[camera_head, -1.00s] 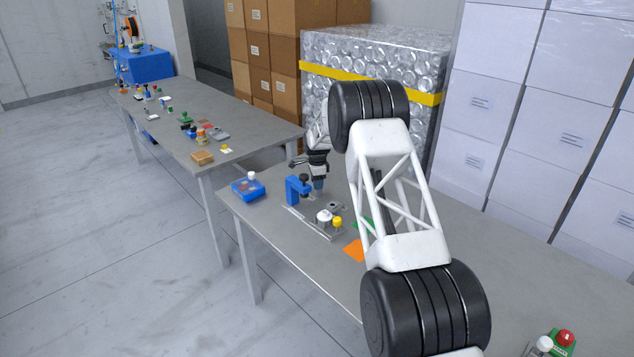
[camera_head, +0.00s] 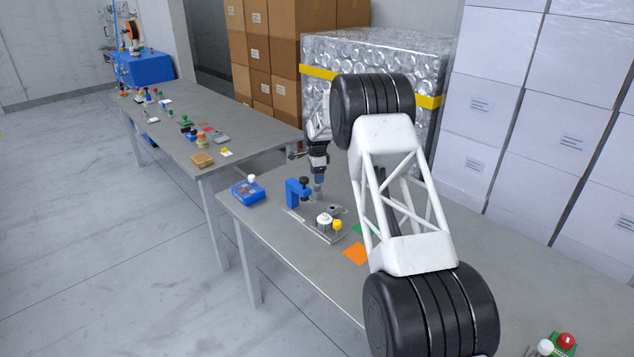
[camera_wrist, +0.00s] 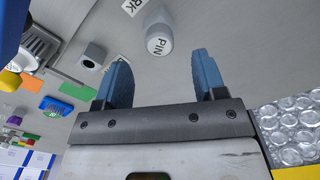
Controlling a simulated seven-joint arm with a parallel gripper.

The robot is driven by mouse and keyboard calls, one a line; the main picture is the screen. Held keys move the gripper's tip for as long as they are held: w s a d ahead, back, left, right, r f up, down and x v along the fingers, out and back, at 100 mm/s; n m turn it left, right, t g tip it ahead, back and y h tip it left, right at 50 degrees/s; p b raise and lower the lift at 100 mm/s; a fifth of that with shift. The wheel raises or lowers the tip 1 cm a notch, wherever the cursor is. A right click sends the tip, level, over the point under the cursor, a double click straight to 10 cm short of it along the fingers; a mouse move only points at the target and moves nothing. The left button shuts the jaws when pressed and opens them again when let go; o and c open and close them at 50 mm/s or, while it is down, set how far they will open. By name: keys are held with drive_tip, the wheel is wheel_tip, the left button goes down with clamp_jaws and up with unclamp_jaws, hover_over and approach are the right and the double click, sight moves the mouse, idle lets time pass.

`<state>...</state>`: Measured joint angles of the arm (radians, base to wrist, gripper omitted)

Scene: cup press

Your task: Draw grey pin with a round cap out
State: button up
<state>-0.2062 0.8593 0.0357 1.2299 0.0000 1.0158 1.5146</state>
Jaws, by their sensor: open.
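The grey pin (camera_wrist: 158,40) shows in the wrist view as a pale grey cylinder with a round cap marked "PIN". It lies beyond my fingertips, in line with the gap between them. My gripper (camera_wrist: 160,68) is open, with its two blue fingers apart and nothing between them. In the head view my gripper (camera_head: 319,180) points down over the table behind the blue press. A small grey upright shape, likely the pin (camera_head: 318,193), shows just below the fingers. Its lower end is hard to make out.
The blue press (camera_head: 297,191) with a black knob stands left of my gripper. A white round part (camera_head: 324,221) and a yellow-capped part (camera_head: 337,225) are nearer the front. A grey block with a hole (camera_wrist: 93,55) is close by. A blue box (camera_head: 248,191) sits at the left edge.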

sight(318, 185)
drive_tip(key=shift+r, duration=1.35)
drive_tip(key=shift+s+d+r, duration=0.2)
drive_tip(key=shift+r, duration=0.25)
drive_tip(key=s+d+r+n, duration=0.2)
drive_tip(key=s+d+r, duration=0.2)
drive_tip(key=s+r, duration=0.4)
drive_tip(key=s+d+r+n+t, duration=0.15)
drive_tip(key=s+d+r, duration=0.25)
drive_tip(key=s+r, duration=0.4)
drive_tip(key=s+d+r+n+g, duration=0.15)
drive_tip(key=s+d+r, duration=0.25)
drive_tip(key=s+r, duration=0.4)
drive_tip(key=s+d+r+n+t, duration=0.1)
drive_tip(key=s+d+r+n, duration=0.2)
drive_tip(key=s, duration=0.8)
drive_tip(key=s+d+r+n+t, duration=0.1)
drive_tip(key=s+d+r, duration=0.25)
drive_tip(key=s, duration=0.65)
drive_tip(key=s+d+f+n, duration=0.2)
drive_tip(key=s+n, duration=0.1)
drive_tip(key=s, duration=1.3)
drive_tip(key=s+d+f+n, duration=0.2)
drive_tip(key=s+f, duration=0.1)
drive_tip(key=s, duration=1.4)
drive_tip(key=shift+s+f+n+t, duration=0.2)
drive_tip(key=shift+f+n+t, duration=0.1)
drive_tip(key=shift+n, duration=0.1)
